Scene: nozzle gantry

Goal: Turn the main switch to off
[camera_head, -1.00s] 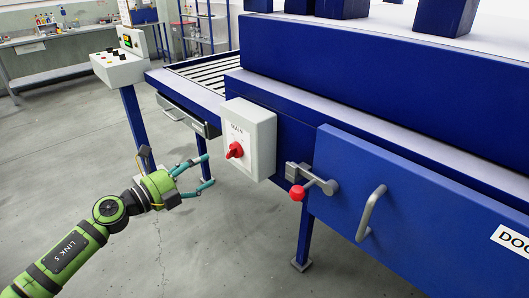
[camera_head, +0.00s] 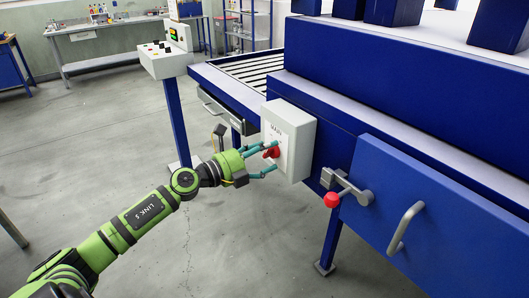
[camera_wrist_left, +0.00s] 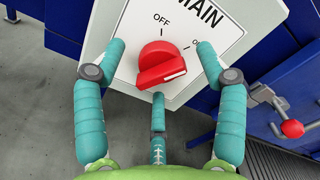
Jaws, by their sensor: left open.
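The main switch is a red rotary knob (camera_head: 272,152) on the front of a pale grey box (camera_head: 296,138) fixed to the blue machine. In the left wrist view the knob (camera_wrist_left: 161,66) sits below the printed words MAIN and OFF, with a partly hidden label to the right. A white mark shows near the knob's lower right edge. My left gripper (camera_head: 273,157) is open in front of the box. In the wrist view two fingers flank the knob with gaps, and a third is below it. I cannot tell whether any finger touches it. My right gripper is out of view.
A latch with a red ball handle (camera_head: 332,200) and a blue door with a grey handle (camera_head: 405,227) are to the right of the box. A control console (camera_head: 164,60) stands behind on a blue post. The floor (camera_head: 90,150) at left is open.

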